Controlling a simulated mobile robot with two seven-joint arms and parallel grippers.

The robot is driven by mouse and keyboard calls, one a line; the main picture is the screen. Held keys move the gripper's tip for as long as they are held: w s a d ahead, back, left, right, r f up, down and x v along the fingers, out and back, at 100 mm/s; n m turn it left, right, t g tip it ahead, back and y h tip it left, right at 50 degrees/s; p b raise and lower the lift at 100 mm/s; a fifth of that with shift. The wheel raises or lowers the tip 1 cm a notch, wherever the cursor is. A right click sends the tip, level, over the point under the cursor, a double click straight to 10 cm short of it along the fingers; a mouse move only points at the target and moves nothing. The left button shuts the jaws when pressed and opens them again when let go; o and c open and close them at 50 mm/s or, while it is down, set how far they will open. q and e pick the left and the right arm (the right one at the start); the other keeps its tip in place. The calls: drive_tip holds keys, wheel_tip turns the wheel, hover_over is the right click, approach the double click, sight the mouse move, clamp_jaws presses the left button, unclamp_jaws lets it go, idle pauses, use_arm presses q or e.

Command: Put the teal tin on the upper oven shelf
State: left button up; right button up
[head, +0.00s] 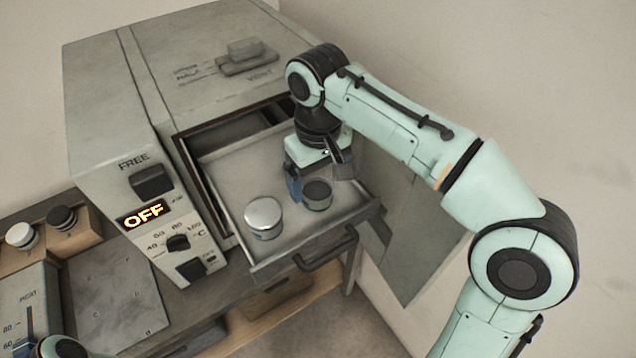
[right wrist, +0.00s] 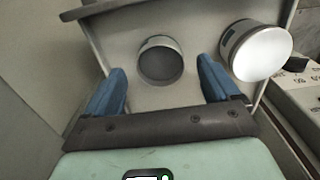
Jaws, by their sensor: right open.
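A short tin with a dark grey top (head: 317,194) stands upright on the pulled-out oven shelf (head: 234,180). Its side looks grey-green; I cannot tell surely that it is the teal one. A second tin with a white top (head: 264,218) stands to its left. My right gripper (head: 316,181) is open at the dark-topped tin. In the right wrist view the dark-topped tin (right wrist: 160,62) shows between and just beyond the blue fingers of the gripper (right wrist: 161,78), with gaps on both sides. The white-topped tin (right wrist: 257,50) is outside the right finger. My left gripper is out of view.
The oven (head: 110,110) has a control panel with an OFF display (head: 142,216). The shelf has a front handle (head: 325,250). A grey panel (head: 415,255) hangs to its right. Knobs (head: 62,218) and a flat plate (head: 113,303) are at left. The shelf's left rear is bare.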

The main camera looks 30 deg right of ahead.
sight(318, 194)
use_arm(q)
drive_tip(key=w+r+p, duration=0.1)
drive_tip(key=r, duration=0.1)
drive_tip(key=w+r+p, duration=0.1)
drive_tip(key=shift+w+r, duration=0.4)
use_arm(e)
wheel_tip(318, 194, up, 9)
drive_tip(key=shift+f, duration=0.15)
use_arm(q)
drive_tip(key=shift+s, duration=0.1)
